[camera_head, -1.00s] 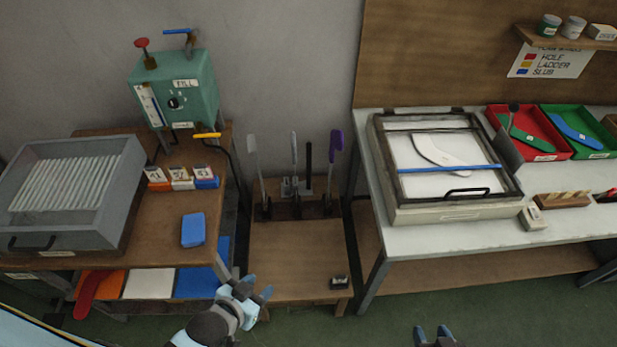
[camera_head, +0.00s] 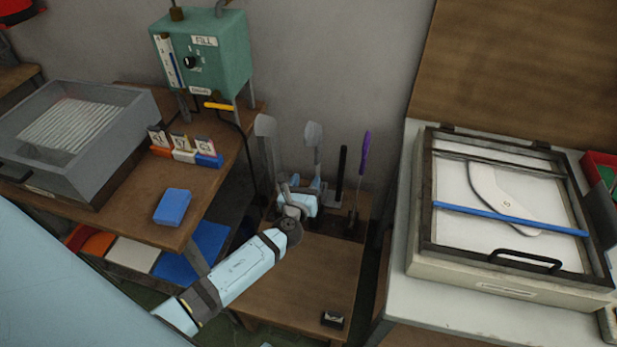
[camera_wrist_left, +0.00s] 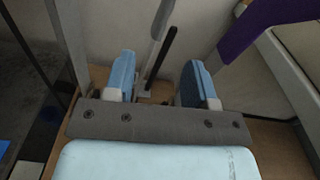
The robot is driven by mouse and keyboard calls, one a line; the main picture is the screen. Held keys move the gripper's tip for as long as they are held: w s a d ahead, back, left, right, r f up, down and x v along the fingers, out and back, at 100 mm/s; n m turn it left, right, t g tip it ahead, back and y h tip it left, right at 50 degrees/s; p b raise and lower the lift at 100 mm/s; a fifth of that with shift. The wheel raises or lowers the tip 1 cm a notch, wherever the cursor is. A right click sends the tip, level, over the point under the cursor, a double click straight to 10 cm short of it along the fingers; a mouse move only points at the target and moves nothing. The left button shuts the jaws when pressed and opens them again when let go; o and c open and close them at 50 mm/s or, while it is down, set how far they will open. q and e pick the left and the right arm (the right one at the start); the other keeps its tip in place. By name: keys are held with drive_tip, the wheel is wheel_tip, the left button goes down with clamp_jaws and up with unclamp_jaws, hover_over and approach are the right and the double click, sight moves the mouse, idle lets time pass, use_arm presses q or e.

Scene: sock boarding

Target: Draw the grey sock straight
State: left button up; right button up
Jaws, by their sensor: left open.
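A tall grey sock-like form (camera_head: 266,140) stands at the left of a low wooden stand. A second pale grey one (camera_head: 313,145) stands in the middle, and I cannot tell which of the two carries the grey sock. My left gripper (camera_head: 305,187) is low over the stand, in front of the middle form. In the left wrist view its two blue fingers (camera_wrist_left: 160,82) are apart and empty, with the middle form's shaft (camera_wrist_left: 159,30) beyond them. My right gripper is out of view.
A thin black post (camera_head: 341,172) stands between the middle and purple forms. The wooden stand (camera_head: 310,280) is bare in front except for a small dark block (camera_head: 333,319). A blue pad (camera_head: 172,206) lies on the left bench, and a framed light box (camera_head: 510,288) is at the right.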

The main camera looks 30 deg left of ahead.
sight(316, 158)
use_arm(q)
drive_tip(key=shift+m+t, duration=0.3)
drive_tip(key=shift+m, duration=0.4)
drive_tip(key=b+x, duration=0.1)
drive_tip(key=x, duration=0.8)
drive_tip(key=shift+w+r+b, duration=0.1)
drive_tip(key=shift+r+b, duration=0.1)
drive_tip(key=shift+b, duration=0.1)
drive_tip(key=shift+w+a, duration=0.1)
drive_tip(key=shift+w, duration=0.5)
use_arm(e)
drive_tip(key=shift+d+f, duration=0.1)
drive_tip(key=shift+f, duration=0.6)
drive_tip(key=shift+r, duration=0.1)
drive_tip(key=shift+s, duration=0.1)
use_arm(q)
drive_tip(key=c, duration=0.7)
drive_tip(key=shift+c, duration=0.9)
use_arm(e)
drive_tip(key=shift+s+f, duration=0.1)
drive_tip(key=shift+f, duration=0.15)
